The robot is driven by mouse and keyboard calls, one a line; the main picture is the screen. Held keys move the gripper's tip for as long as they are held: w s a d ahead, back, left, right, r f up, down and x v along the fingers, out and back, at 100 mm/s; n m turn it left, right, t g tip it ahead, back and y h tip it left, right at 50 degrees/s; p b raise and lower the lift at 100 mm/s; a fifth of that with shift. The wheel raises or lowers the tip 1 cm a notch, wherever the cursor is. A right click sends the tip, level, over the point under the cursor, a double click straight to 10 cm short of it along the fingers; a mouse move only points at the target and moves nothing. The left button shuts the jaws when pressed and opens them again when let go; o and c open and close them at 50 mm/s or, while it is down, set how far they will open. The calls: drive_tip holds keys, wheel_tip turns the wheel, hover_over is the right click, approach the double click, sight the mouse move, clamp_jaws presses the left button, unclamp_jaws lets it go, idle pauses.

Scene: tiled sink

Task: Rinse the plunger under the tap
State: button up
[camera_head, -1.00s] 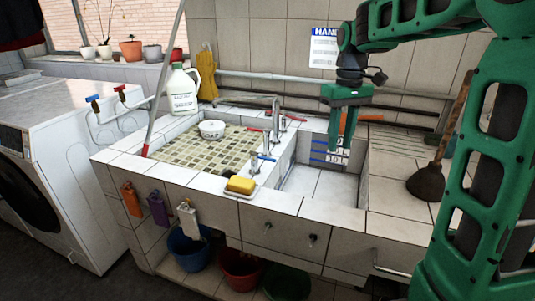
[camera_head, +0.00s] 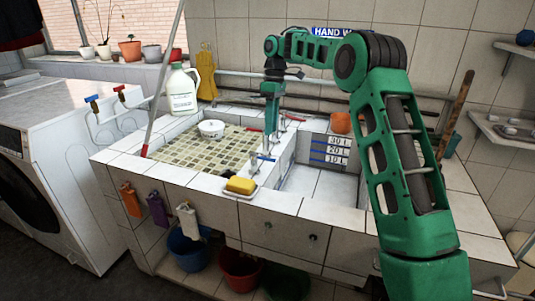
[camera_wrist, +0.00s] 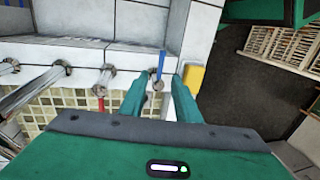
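The plunger's wooden handle (camera_head: 460,105) leans upright at the right of the sink; its cup is hidden behind my arm. My gripper (camera_head: 271,127) is over the divider between the two basins, in front of the metal tap, which it largely covers. In the wrist view my gripper (camera_wrist: 160,95) is open, its two teal fingers spread. A blue tap handle (camera_wrist: 160,66) shows between and beyond the fingers; I cannot tell whether they touch it. A red tap handle (camera_wrist: 101,101) is left of the fingers. The blue handle also shows in the head view (camera_head: 267,158).
The right basin (camera_head: 330,187) is empty, with blue level marks. The left basin (camera_head: 190,151) has mosaic tiles and a white bowl (camera_head: 211,128). A yellow sponge (camera_head: 240,185) lies on the front rim. A white jug (camera_head: 182,90) and an orange pot (camera_head: 341,122) stand at the back.

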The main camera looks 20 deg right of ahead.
sight(263, 158)
wheel_tip(263, 158, down, 10)
drive_tip(key=s+a, duration=0.1)
drive_tip(key=shift+s, duration=0.35)
drive_tip(key=shift+r, duration=0.1)
clamp_jaws()
